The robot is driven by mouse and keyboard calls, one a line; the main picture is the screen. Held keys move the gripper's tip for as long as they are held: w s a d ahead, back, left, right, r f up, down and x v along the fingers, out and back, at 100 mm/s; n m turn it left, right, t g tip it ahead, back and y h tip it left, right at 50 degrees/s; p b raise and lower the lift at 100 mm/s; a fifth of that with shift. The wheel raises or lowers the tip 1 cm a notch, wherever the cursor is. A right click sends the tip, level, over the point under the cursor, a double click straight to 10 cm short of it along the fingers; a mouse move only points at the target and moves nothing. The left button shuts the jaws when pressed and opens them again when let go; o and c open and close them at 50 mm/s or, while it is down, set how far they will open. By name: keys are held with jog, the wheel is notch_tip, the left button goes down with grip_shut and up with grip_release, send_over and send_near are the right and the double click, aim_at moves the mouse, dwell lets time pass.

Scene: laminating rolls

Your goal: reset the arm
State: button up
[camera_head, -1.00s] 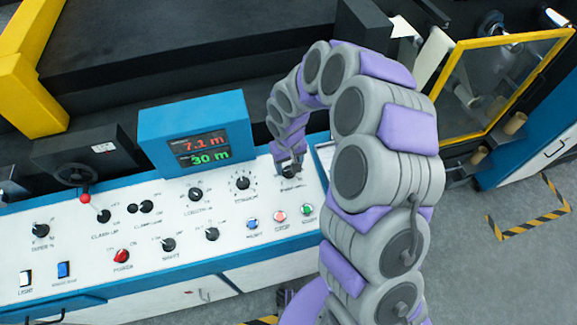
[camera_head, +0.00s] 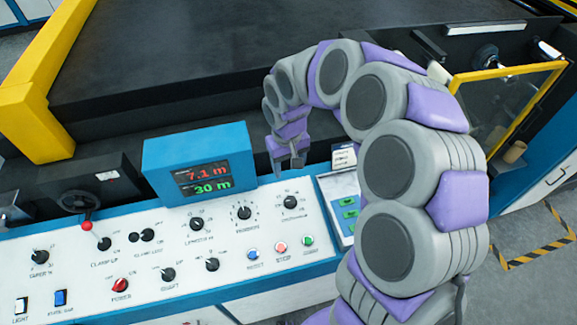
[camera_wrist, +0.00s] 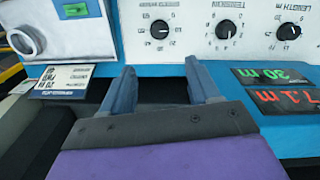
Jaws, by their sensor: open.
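My gripper (camera_head: 288,165) hangs at the end of my curled grey and purple arm, above the back edge of the white control panel (camera_head: 130,262). It is open and empty, and apart from the knobs. In the wrist view my gripper (camera_wrist: 160,85) shows two spread grey-blue fingers with nothing between them. The rightmost black knob in the top row (camera_head: 290,203) lies just below the gripper in the head view. It also shows past the fingers in the wrist view (camera_wrist: 160,29).
The blue display box (camera_head: 200,165) reads 7.1 m and 30 m, left of my gripper. Below it are several knobs and buttons, including a red power knob (camera_head: 121,285). A yellow-framed clear guard (camera_head: 505,95) stands at right. The dark machine bed (camera_head: 220,70) lies behind.

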dwell(0.4)
jog(key=s+d+m+b, duration=0.1)
jog(key=s+d, duration=0.4)
jog(key=s, duration=0.5)
jog(key=s+d+r+m+g+b, duration=0.1)
jog(key=s+d, duration=0.4)
jog(key=s, duration=0.6)
jog(key=s+d+m+g+b, duration=0.1)
jog(key=s+d+m+b, duration=0.2)
jog(key=s, duration=0.8)
jog(key=shift+d+r+b, duration=0.4)
jog(key=shift+d+b, duration=0.5)
jog(key=shift+b, duration=0.15)
jog(key=shift+c, duration=0.2)
